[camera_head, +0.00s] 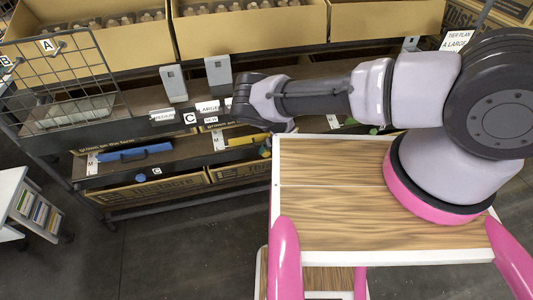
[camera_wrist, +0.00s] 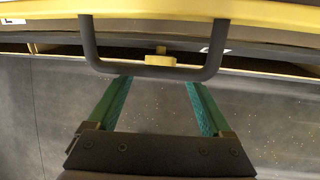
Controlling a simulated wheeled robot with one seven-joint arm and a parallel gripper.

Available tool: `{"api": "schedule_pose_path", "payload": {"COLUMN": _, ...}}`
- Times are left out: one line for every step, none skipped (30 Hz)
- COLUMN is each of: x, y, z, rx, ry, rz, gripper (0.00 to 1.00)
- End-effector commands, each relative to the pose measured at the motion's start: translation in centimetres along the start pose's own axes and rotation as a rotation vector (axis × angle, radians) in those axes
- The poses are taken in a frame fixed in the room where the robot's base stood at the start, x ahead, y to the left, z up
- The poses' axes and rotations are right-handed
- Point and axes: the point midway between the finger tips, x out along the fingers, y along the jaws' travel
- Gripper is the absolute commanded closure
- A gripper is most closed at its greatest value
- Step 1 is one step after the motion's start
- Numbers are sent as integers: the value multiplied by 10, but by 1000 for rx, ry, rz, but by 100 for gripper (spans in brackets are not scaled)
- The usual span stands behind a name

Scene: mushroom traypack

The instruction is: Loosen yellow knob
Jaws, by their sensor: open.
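In the wrist view, a small yellow knob (camera_wrist: 160,60) sits below a yellow bar (camera_wrist: 255,38). A dark U-shaped handle (camera_wrist: 90,52) hangs from the bar and frames the knob. My gripper (camera_wrist: 158,82) is open and empty. Its two green fingers point toward the handle, one on each side of the knob's line, and the knob lies beyond the fingertips. In the head view, the yellow bar (camera_head: 245,140) shows on the shelf beneath the end of my arm. The fingers and the knob cannot be made out there.
A blue bar with a handle (camera_head: 135,154) sits left on the same shelf (camera_head: 190,150), with a blue knob (camera_head: 141,178) below it. Cardboard trays (camera_head: 245,32) line the upper shelf. Open floor lies in front.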

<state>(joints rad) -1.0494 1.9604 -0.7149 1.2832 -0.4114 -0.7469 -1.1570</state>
Motion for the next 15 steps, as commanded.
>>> {"api": "schedule_pose_path", "payload": {"x": 9, "y": 0, "z": -1, "rx": -1, "ry": 0, "rz": 1, "gripper": 17}}
{"api": "schedule_pose_path", "payload": {"x": 13, "y": -1, "z": -1, "rx": -1, "ry": 1, "rz": 1, "gripper": 17}}
{"api": "schedule_pose_path", "payload": {"x": 18, "y": -1, "z": -1, "rx": 1, "ry": 0, "rz": 1, "gripper": 17}}
{"api": "schedule_pose_path", "payload": {"x": 22, "y": -1, "z": -1, "rx": 1, "ry": 0, "rz": 1, "gripper": 17}}
{"api": "schedule_pose_path", "payload": {"x": 25, "y": -1, "z": -1, "rx": 0, "ry": 0, "rz": 0, "gripper": 17}}
{"api": "schedule_pose_path", "payload": {"x": 29, "y": 0, "z": 0, "rx": 1, "ry": 0, "rz": 1, "gripper": 17}}
{"api": "schedule_pose_path", "payload": {"x": 32, "y": 0, "z": 0, "rx": 1, "ry": -1, "rz": 0, "gripper": 17}}
{"api": "schedule_pose_path", "payload": {"x": 34, "y": 0, "z": 0, "rx": 1, "ry": 0, "rz": 0, "gripper": 17}}
{"api": "schedule_pose_path", "payload": {"x": 36, "y": 0, "z": 0, "rx": 1, "ry": 0, "rz": 0, "gripper": 17}}
{"api": "schedule_pose_path", "payload": {"x": 38, "y": 0, "z": 0, "rx": 1, "ry": 0, "rz": 0, "gripper": 17}}
{"api": "schedule_pose_path", "payload": {"x": 39, "y": 0, "z": 0, "rx": 1, "ry": 0, "rz": 1, "gripper": 17}}
{"api": "schedule_pose_path", "payload": {"x": 40, "y": 0, "z": 0, "rx": 2, "ry": -1, "rz": 0, "gripper": 17}}
{"api": "schedule_pose_path", "payload": {"x": 40, "y": 0, "z": 0, "rx": 3, "ry": -1, "rz": 0, "gripper": 17}}
{"api": "schedule_pose_path", "payload": {"x": 40, "y": 0, "z": 0, "rx": 3, "ry": -1, "rz": 0, "gripper": 17}}
{"api": "schedule_pose_path", "payload": {"x": 40, "y": 0, "z": 0, "rx": 3, "ry": -1, "rz": 0, "gripper": 17}}
